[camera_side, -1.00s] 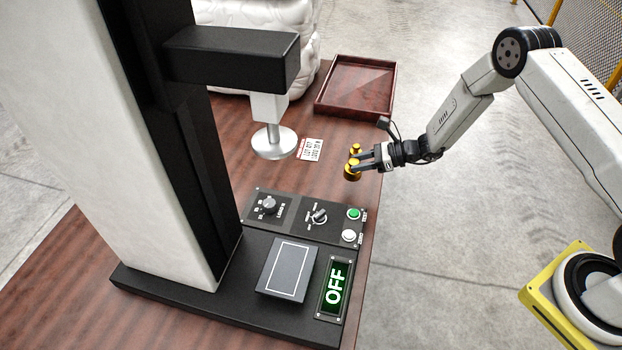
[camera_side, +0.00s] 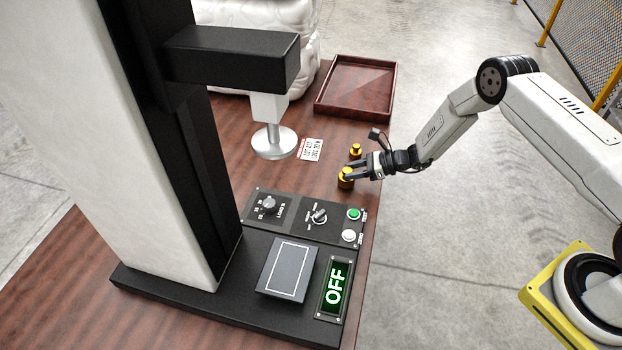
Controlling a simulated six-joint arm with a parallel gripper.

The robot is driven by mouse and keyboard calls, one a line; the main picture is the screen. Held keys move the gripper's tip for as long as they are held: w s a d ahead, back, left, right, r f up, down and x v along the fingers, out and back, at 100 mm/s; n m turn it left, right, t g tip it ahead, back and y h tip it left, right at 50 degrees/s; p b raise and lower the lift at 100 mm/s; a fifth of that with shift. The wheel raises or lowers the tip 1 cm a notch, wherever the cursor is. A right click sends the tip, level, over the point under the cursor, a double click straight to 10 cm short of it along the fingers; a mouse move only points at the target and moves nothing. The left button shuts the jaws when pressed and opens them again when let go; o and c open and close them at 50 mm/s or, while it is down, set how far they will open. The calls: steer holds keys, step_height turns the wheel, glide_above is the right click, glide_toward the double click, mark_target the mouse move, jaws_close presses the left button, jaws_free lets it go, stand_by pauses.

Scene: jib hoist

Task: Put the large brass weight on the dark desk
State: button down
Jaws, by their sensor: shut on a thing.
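The large brass weight (camera_side: 345,182) is a short gold cylinder with a knob, near the right edge of the reddish-brown wooden table. My gripper (camera_side: 352,172) reaches in from the right and is shut on it. The fingers hide part of its upper side. I cannot tell whether its base touches the table. A dark grey square plate with a white outline (camera_side: 287,268) lies on the black machine base, to the lower left of the weight. The wooden tabletop (camera_side: 335,190) lies around the weight.
A smaller brass weight (camera_side: 355,151) stands just behind my gripper. A control panel (camera_side: 300,215) with knobs and buttons is in front. A display (camera_side: 335,287) reads OFF. A disc on a black jib (camera_side: 274,142) hangs to the left. An empty wooden tray (camera_side: 352,88) is at the back.

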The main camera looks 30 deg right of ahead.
steer(key=shift+f, duration=0.3)
steer(key=shift+f, duration=0.15)
steer(key=shift+c, duration=1.6)
jaws_free()
steer(key=shift+s+d+r, duration=0.3)
steer(key=shift+d, duration=0.15)
steer(key=v, duration=1.1)
steer(key=shift+a, duration=0.1)
